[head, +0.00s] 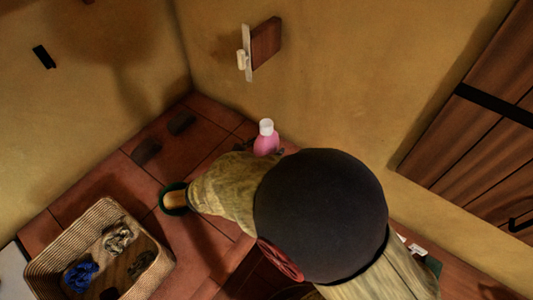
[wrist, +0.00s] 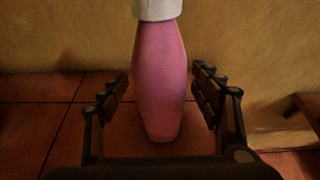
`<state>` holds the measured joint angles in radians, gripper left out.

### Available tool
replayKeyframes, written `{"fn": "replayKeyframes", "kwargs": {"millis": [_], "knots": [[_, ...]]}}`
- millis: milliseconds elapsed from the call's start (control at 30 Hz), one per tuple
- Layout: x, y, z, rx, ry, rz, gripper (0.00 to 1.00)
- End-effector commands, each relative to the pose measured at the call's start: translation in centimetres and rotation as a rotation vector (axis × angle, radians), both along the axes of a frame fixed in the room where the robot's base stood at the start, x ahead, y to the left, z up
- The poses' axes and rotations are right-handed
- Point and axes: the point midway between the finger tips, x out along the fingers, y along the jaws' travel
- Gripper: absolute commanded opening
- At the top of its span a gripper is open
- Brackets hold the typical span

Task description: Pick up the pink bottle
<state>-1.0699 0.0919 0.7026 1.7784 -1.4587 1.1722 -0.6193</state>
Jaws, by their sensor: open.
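The pink bottle (head: 266,140) with a white cap stands upright on the red tiled counter, close to the wall, in the head view. My arm hides its lower part there. In the wrist view the pink bottle (wrist: 160,80) fills the middle, its cap cut off by the top edge. My gripper (wrist: 158,90) is open, with one dark finger on each side of the bottle. A gap shows between the bottle and each finger, so I see no contact. In the head view my gripper is mostly hidden behind my own arm.
A wicker basket (head: 52,238) with several small items stands at the lower left. A wooden wall piece (head: 266,43) is above the bottle. Yellow walls close in behind.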

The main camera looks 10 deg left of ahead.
Motion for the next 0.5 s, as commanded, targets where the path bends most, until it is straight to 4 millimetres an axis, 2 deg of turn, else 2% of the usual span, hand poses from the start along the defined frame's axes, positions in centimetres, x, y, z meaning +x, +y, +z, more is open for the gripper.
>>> {"fn": "replayKeyframes", "kwargs": {"millis": [100, 300, 500], "knots": [[0.86, -0.32, -0.39, 0.001, 0.000, 0.001, 0.64], [0.88, -0.29, -0.27, 0.002, -0.001, 0.001, 0.64], [0.86, -0.30, -0.26, 0.001, 0.000, 0.001, 0.52]]}}
